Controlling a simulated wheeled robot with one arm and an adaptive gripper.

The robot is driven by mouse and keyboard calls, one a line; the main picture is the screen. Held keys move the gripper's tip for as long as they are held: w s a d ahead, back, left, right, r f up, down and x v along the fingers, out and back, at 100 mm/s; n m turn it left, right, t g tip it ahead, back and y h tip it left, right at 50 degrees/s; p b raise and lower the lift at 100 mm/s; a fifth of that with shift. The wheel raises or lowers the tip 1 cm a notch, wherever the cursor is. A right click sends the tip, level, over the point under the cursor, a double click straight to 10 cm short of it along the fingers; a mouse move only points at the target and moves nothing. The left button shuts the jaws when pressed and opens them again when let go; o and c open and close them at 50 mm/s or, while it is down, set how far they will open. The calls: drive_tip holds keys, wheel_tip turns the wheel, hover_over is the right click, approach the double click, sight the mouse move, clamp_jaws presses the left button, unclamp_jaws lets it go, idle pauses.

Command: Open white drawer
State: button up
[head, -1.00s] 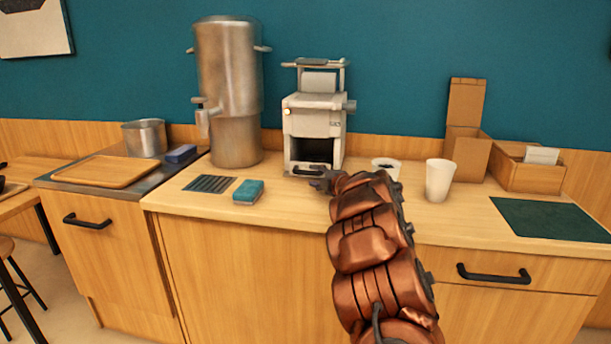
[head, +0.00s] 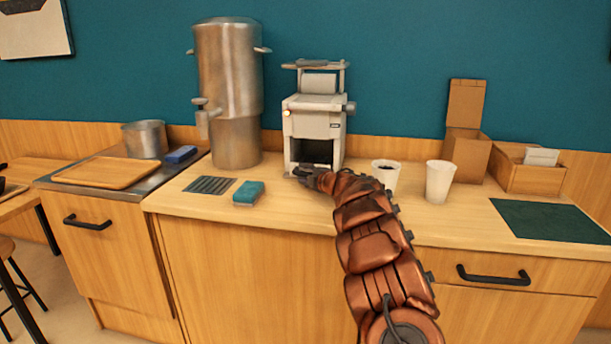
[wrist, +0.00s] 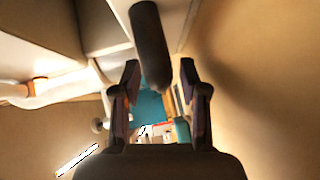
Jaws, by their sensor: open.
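A white machine (head: 314,118) stands on the counter against the wall, with a dark opening low in its front. My gripper (head: 303,174) is at the foot of that front and hides part of it. In the wrist view my gripper (wrist: 158,75) is open. A dark rounded bar (wrist: 150,40), which looks like the drawer handle, reaches between the two fingers. Pale panels of the machine (wrist: 100,22) lie beside the bar. I cannot tell whether the fingers touch the bar. The white drawer's own face is not clearly seen.
A cup with dark contents (head: 386,176) and a white cup (head: 440,181) stand right of my arm. A blue sponge (head: 248,193) and a dark grate (head: 209,185) lie to the left. A tall metal urn (head: 229,90) stands left of the machine.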

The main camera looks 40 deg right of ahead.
clamp_jaws()
idle(0.6)
